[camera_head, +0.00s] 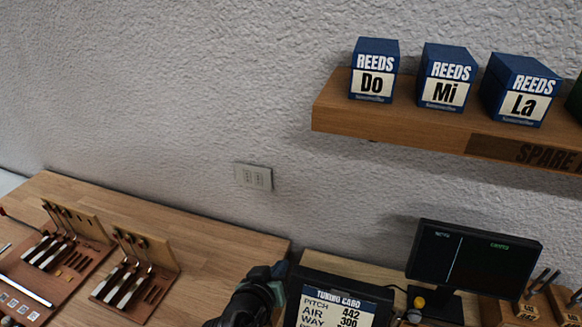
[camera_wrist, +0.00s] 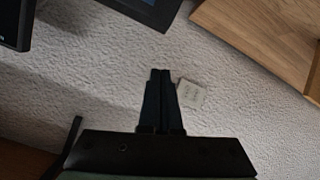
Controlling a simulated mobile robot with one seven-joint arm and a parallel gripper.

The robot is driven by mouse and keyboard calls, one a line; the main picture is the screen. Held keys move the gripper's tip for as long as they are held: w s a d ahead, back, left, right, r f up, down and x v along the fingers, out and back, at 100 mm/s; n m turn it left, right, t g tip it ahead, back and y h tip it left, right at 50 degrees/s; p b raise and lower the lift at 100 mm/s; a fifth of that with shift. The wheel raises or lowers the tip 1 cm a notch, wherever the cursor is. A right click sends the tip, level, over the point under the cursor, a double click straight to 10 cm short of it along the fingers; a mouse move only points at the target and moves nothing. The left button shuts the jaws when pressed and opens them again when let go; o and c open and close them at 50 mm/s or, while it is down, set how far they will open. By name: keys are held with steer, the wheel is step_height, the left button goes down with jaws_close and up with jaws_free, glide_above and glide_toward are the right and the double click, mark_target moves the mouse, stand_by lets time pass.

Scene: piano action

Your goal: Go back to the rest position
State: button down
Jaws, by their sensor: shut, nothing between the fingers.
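My gripper (camera_wrist: 160,76) shows in the wrist view with its two dark fingers together and nothing between them. Behind the fingers is the textured wall with a pale wall socket (camera_wrist: 191,93) just to the right of the fingertips. In the head view, part of my dark arm shows at the bottom middle, in front of the wooden bench (camera_head: 215,235). The fingertips cannot be made out in the head view.
A shelf (camera_head: 335,108) at upper right holds blue reed boxes (camera_head: 374,70). A monitor (camera_head: 470,262) and a tuning card (camera_head: 338,306) stand at lower right, close to my arm. Piano-action boards (camera_head: 135,275) lie on the bench at left.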

step_height(320, 180, up, 27)
steer(key=w+m+t+y+b, duration=0.1)
steer(key=w+t+y+b, duration=0.1)
steer(key=t, duration=0.5)
steer(key=s+d+r+t+b, duration=0.1)
steer(key=s+r+t, duration=0.3)
steer(key=s+r, duration=0.4)
steer(key=s+d+r+t+y+b, duration=0.1)
steer(key=s+r+t, duration=0.4)
steer(key=r, duration=1.2)
steer(key=s, duration=0.4)
steer(key=shift+s+d+y, duration=0.2)
steer(key=shift+s+y, duration=0.1)
